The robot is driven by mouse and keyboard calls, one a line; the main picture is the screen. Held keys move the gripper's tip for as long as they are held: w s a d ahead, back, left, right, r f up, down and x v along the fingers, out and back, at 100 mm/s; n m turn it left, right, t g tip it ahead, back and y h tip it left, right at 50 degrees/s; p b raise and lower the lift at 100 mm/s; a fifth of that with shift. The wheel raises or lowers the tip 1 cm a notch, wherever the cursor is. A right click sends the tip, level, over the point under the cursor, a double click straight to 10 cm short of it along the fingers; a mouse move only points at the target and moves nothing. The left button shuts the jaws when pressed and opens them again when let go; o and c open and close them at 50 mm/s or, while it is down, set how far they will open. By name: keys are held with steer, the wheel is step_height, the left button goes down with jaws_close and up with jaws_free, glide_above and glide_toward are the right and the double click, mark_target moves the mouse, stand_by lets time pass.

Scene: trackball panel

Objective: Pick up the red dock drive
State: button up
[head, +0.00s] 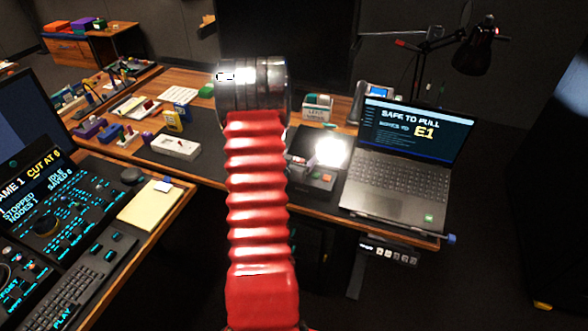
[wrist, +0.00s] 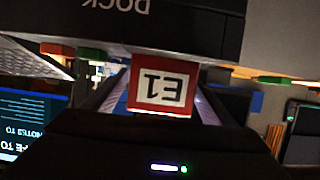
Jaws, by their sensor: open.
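The red dock drive (wrist: 148,112) shows in the wrist view as a red block with a white label reading E1, upside down. It sits against the underside, as pictured, of the dark dock (wrist: 160,30), whose lettering DOCK is also upside down. My gripper (wrist: 163,98) is open, with a finger to the left and right of the drive; I cannot tell whether they touch it. In the head view the dock (head: 299,178) lies on the desk left of the laptop. My red arm crosses the middle there, and my gripper and the drive cannot be made out.
The laptop (head: 400,183) reads SAFE TO PULL and E1. A desk lamp (head: 475,50) stands behind it, and a phone (head: 375,92) and small boxes (head: 317,108) lie behind the dock. A white box (head: 175,147) and a notepad (head: 150,203) are left of my arm.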

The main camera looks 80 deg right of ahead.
stand_by(0.4)
steer(key=c, duration=1.2)
